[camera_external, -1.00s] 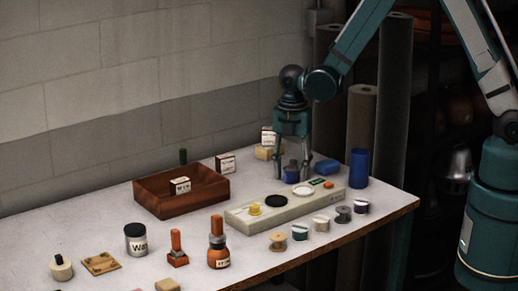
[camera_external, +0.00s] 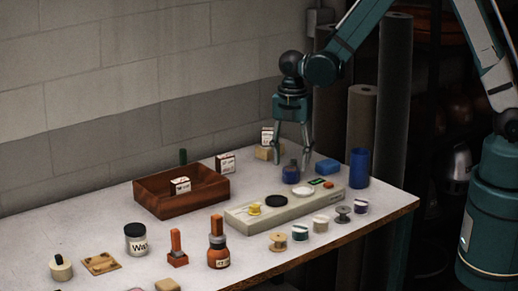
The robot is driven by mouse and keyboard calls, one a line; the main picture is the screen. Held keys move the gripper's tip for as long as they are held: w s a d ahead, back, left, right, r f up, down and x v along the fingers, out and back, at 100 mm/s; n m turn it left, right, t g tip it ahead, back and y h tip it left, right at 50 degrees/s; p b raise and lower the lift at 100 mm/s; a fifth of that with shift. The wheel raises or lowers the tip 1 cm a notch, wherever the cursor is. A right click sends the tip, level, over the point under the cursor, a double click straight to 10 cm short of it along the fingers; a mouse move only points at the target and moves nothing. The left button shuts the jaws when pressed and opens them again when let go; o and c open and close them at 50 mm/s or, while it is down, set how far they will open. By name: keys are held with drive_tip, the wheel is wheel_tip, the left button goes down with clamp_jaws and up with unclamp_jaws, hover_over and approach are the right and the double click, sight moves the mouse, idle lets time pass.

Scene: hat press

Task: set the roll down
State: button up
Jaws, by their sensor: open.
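My gripper (camera_external: 292,156) is open and empty in the external view, fingers pointing down above the back right of the table. A small dark blue bottle-like object (camera_external: 290,173) stands upright just below and between the fingertips. Small thread spools stand in a row along the right front: tan (camera_external: 277,242), teal-banded (camera_external: 299,232), pale (camera_external: 321,224), grey (camera_external: 344,214) and purple (camera_external: 361,206).
A blue cup (camera_external: 359,168) and a blue block (camera_external: 327,167) stand near my gripper. A wooden tray (camera_external: 160,205) holds a small box (camera_external: 180,185). Jars and an orange bottle (camera_external: 218,249) stand at the front. The wall (camera_external: 120,100) is behind the table.

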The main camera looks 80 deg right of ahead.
sight(293, 169)
wheel_tip(293, 169, up, 8)
idle(0.5)
drive_tip(key=shift+r, duration=0.1)
idle(0.5)
drive_tip(key=s+a+r+m+t, duration=0.2)
drive_tip(key=s+a+r+m, duration=0.3)
drive_tip(key=r, duration=0.3)
drive_tip(key=s+a+r+m+t, duration=0.1)
drive_tip(key=s+a+r+m, duration=0.1)
drive_tip(key=s+a+r, duration=0.45)
drive_tip(key=s+a+r+m+t, duration=0.2)
drive_tip(key=s+a+m, duration=0.2)
drive_tip(key=s, duration=0.3)
drive_tip(key=s+a+r+m+t, duration=0.2)
drive_tip(key=s+a+r+m, duration=0.1)
drive_tip(key=s, duration=0.4)
drive_tip(key=shift+a+r+m, duration=0.15)
drive_tip(key=shift+a+m, duration=0.2)
drive_tip(key=shift+m, duration=0.55)
